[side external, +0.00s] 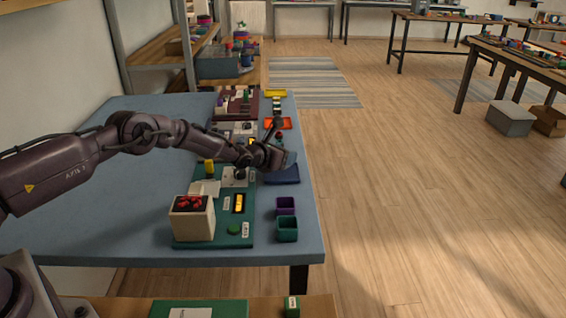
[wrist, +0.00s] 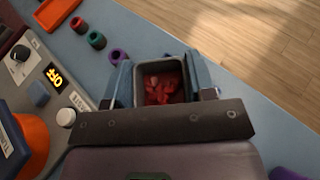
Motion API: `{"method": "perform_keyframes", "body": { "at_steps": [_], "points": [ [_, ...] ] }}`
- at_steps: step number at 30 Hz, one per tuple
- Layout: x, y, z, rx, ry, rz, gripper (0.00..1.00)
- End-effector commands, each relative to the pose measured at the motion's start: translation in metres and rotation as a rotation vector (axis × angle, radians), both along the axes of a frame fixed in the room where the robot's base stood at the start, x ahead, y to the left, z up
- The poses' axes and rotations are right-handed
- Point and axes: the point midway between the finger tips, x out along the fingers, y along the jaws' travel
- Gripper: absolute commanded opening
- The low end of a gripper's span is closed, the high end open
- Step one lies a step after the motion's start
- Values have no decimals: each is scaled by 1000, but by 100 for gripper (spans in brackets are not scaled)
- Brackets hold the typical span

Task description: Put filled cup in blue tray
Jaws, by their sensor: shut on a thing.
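My gripper (wrist: 160,85) is shut on a grey square cup (wrist: 142,76) filled with red pieces. The cup stands between the two blue fingers, its open top facing the wrist camera. In the side external view my gripper (side external: 284,160) is over the right part of the table, just above and close to a dark blue tray (side external: 283,177). The gripper hides the tray's far part, and the cup is hard to make out there. Whether the cup's bottom touches anything is hidden.
An orange tray (side external: 284,123) and a yellow tray (side external: 275,93) lie farther back. The table's right edge is close.

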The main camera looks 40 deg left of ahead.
Motion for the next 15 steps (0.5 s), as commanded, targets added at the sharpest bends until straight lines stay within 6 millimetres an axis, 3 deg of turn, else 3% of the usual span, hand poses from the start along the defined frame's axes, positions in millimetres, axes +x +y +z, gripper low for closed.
{"method": "perform_keyframes", "body": {
  "at_steps": [1,5,15],
  "points": [
    [-1,0,-13,-2,5,0,24],
    [-1,-1,-25,-1,3,-1,24],
    [-1,-1,-28,-1,2,-1,24]
  ]
}}
